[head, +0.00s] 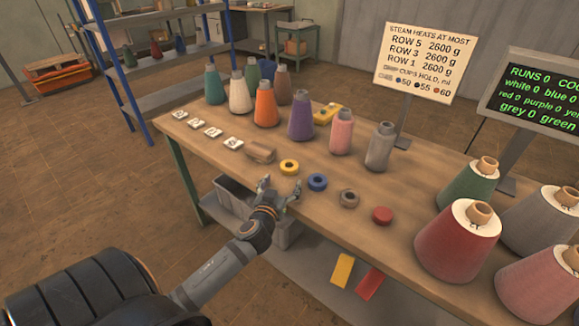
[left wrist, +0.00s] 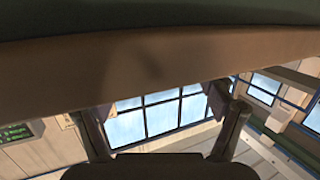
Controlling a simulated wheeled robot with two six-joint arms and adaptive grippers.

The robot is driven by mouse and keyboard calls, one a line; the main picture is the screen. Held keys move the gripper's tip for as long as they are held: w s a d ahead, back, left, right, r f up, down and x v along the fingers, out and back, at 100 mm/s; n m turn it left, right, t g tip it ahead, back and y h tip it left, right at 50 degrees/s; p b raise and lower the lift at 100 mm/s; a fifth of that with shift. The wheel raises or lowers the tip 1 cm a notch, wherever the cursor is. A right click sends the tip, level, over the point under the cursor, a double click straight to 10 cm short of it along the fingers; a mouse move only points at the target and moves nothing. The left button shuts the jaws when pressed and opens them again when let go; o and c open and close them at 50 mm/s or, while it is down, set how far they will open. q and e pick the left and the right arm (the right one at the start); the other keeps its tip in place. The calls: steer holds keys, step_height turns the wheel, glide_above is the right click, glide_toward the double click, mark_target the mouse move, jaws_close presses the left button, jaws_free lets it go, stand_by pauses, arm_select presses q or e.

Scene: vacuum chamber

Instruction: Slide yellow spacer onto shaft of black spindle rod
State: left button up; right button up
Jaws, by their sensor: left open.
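The yellow spacer (head: 289,167) is a small ring lying flat on the wooden table near its front edge. My left gripper (head: 281,188) is open and empty at the front edge, just on the near side of the spacer in the head view. Its two fingers also show spread in the left wrist view (left wrist: 165,115), with no spacer between them. I cannot make out a black spindle rod in either view. My right gripper is not in view.
On the table (head: 340,184), a blue ring (head: 317,182), a grey-brown ring (head: 349,198) and a red disc (head: 382,215) lie right of the spacer. Several yarn cones, including a purple one (head: 301,117), stand behind.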

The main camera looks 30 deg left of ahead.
mark_target(287, 171)
arm_select(q)
steer(key=shift+w+a+f, duration=0.1)
steer(key=shift+w+a, duration=0.1)
steer(key=shift+w, duration=0.45)
steer(key=w, duration=0.1)
steer(key=w+r+p, duration=0.1)
steer(key=shift+w+a, duration=0.35)
steer(key=shift+a, duration=0.05)
steer(key=x, duration=0.2)
steer(key=shift+w+f, duration=0.2)
steer(key=shift+f, duration=0.15)
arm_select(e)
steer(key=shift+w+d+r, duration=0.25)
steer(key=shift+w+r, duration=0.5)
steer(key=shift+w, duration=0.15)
arm_select(q)
steer(key=shift+s, duration=0.1)
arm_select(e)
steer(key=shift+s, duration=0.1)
arm_select(q)
steer(key=shift+c, duration=1.3)
steer(key=c, duration=1)
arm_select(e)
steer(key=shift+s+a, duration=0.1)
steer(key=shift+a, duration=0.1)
